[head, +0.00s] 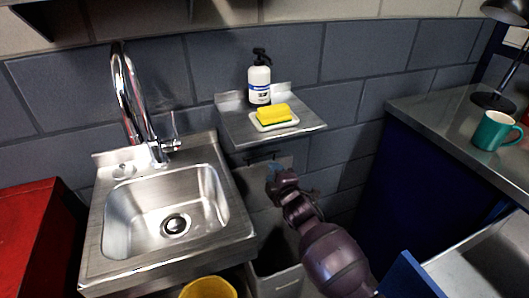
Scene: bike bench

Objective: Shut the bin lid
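A grey bin (277,284) stands on the floor below the small wall shelf, right of the sink. Its dark mouth shows, so it looks open. A grey panel (249,180) stands raised behind it against the wall and seems to be the lid; my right arm partly covers this area. My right gripper (273,174) is at the panel's upper right, under the shelf. Its fingers are small and dark, and I cannot tell whether they touch the panel or are open. My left gripper is out of view.
The steel sink (120,222) is to the left, with a yellow container (208,289) below it. The wall shelf (238,129) holds a pump bottle (259,82) and a yellow sponge (273,114). A counter with a teal mug (492,132) is at right.

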